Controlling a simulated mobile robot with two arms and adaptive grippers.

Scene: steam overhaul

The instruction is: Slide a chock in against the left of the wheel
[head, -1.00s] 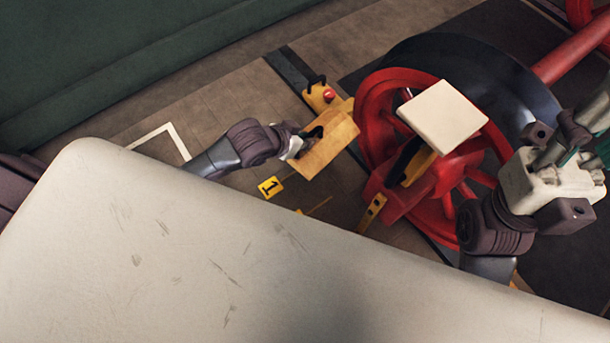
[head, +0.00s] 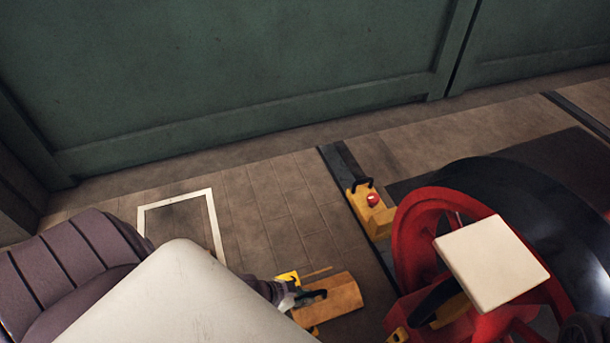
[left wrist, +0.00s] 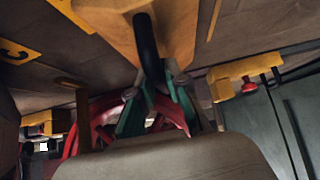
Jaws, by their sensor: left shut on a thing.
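A wooden chock (head: 340,297) with a black handle is at the lower middle of the head view, left of the red wheel (head: 408,235), with a gap between them. My left gripper (head: 305,296) is shut on the chock's handle. In the left wrist view, the green fingers (left wrist: 158,100) close around the black handle (left wrist: 147,42), with the chock (left wrist: 180,25) beyond it and the red wheel (left wrist: 100,118) behind. I cannot tell whether the chock touches the floor.
A yellow block with a red knob (head: 370,210) sits on the dark rail (head: 340,165) beside the wheel. A pale square plate (head: 491,262) overlaps the wheel. A yellow marker (head: 288,277) is beside my left gripper. A white floor outline (head: 212,222) lies left; a green wall (head: 230,75) stands behind.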

